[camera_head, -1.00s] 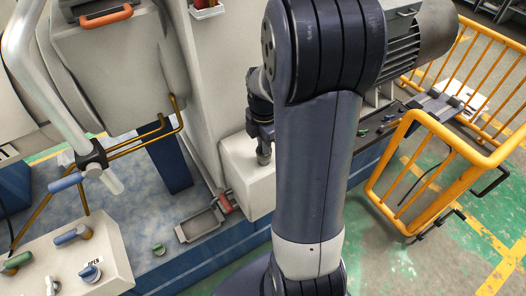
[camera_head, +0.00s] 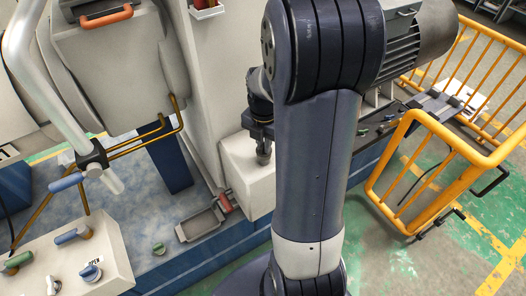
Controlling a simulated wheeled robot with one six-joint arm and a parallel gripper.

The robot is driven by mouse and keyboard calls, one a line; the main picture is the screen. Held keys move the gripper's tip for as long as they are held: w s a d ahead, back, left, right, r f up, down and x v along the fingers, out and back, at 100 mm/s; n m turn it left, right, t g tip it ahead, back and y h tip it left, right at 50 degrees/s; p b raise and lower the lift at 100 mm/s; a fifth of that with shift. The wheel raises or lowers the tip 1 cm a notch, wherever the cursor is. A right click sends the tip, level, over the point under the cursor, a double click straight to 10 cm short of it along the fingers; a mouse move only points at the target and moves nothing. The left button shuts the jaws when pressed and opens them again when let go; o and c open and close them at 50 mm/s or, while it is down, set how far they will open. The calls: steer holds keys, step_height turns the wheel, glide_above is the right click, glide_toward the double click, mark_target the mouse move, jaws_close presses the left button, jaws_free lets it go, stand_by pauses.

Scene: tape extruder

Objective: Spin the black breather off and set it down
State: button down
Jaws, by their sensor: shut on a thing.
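My gripper (camera_head: 262,138) points down over the pale box (camera_head: 246,180) in the middle of the view, partly behind my own arm. It is shut on a small dark cylindrical piece, the breather (camera_head: 263,158), at the top of the box. The piece is upright. It is too small to tell whether it still sits on the box or is just clear of it.
A grey tray (camera_head: 201,224) with a red-handled part (camera_head: 226,202) lies left of the box on the blue machine base. A valve panel (camera_head: 80,262) is at lower left. Yellow railings (camera_head: 430,175) stand at right.

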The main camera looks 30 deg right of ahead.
steer(key=shift+w+r, duration=0.1)
steer(key=n, duration=0.4)
steer(key=shift+n, duration=0.3)
steer(key=c, duration=1.4)
jaws_free()
steer(key=shift+r+p, duration=1.2)
steer(key=shift+r, duration=0.2)
